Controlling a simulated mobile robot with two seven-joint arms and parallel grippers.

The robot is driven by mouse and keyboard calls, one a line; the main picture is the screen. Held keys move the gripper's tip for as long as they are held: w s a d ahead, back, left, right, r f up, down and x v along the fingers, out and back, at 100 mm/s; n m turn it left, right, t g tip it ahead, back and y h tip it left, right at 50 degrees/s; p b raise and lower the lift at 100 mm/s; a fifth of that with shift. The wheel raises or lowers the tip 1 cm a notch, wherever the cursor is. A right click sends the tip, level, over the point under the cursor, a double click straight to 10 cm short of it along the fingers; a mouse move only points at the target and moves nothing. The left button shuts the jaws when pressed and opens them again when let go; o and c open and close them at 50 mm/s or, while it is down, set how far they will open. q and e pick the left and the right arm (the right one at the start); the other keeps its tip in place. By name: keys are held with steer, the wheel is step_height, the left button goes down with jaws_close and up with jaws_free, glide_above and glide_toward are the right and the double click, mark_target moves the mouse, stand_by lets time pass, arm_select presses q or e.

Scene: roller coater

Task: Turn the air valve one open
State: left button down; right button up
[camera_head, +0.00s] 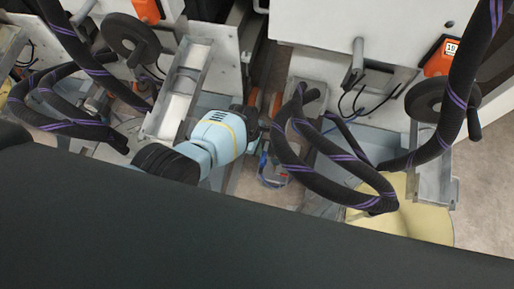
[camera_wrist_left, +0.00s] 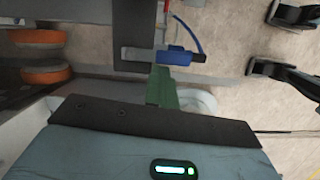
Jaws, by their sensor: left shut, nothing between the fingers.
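My left gripper (camera_head: 264,124) reaches in the head view to the gap between the two machine sections, partly hidden by its own light blue wrist. In the left wrist view its green fingers (camera_wrist_left: 162,88) are together, with nothing between them. A valve with a blue handle (camera_wrist_left: 175,57) and a grey body sits just beyond the fingertips. The fingertips look very close to it; I cannot tell whether they touch. A small blue part (camera_head: 263,160) shows below the gripper in the head view, probably the same valve. My right gripper is in neither view.
Thick black hoses with purple stripes (camera_head: 330,180) loop close to the right of my left gripper. Black handwheels (camera_head: 132,40) stand on both sides. Orange rollers (camera_wrist_left: 45,73) lie left in the wrist view. Unidentified dark shapes (camera_wrist_left: 275,70) stand at right over open floor.

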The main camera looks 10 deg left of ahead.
arm_select(q)
steer(key=shift+w+d+r, duration=0.15)
steer(key=shift+d+r, duration=0.05)
steer(key=shift+d, duration=0.25)
steer(key=p+v, duration=0.6)
steer(key=v, duration=0.1)
steer(key=shift+a+r, duration=0.25)
steer(key=shift+a, duration=0.25)
steer(key=shift+f, duration=0.1)
